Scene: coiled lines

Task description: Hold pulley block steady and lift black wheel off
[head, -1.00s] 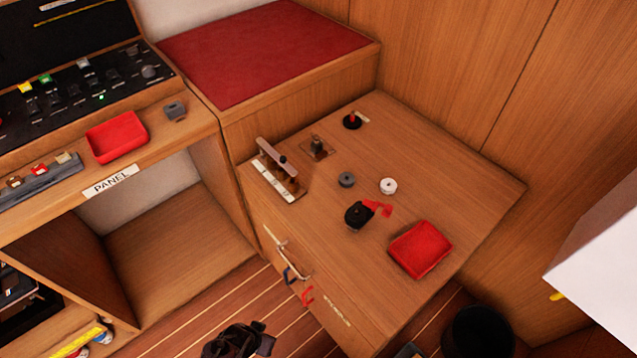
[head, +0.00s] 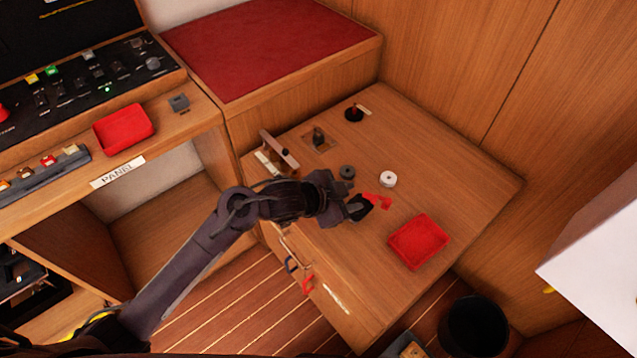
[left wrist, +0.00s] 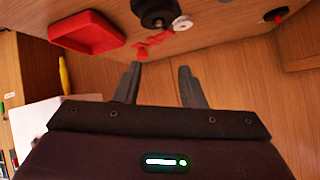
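A black wheel (head: 358,209) lies on the wooden worktop with a red piece (head: 378,201), seemingly the pulley block, sticking out beside it. In the left wrist view the black wheel (left wrist: 154,12) is at the top edge and the red piece (left wrist: 150,44) just below it. My left gripper (head: 349,197) reaches over the worktop from the left, close to the black wheel and partly covering it. In the left wrist view its fingers (left wrist: 160,84) are apart with nothing between them. My right gripper is not in view.
A red tray (head: 419,264) is at the front right. A bracketed rack (head: 279,149) and upright pegs (head: 318,138) stand at the back left.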

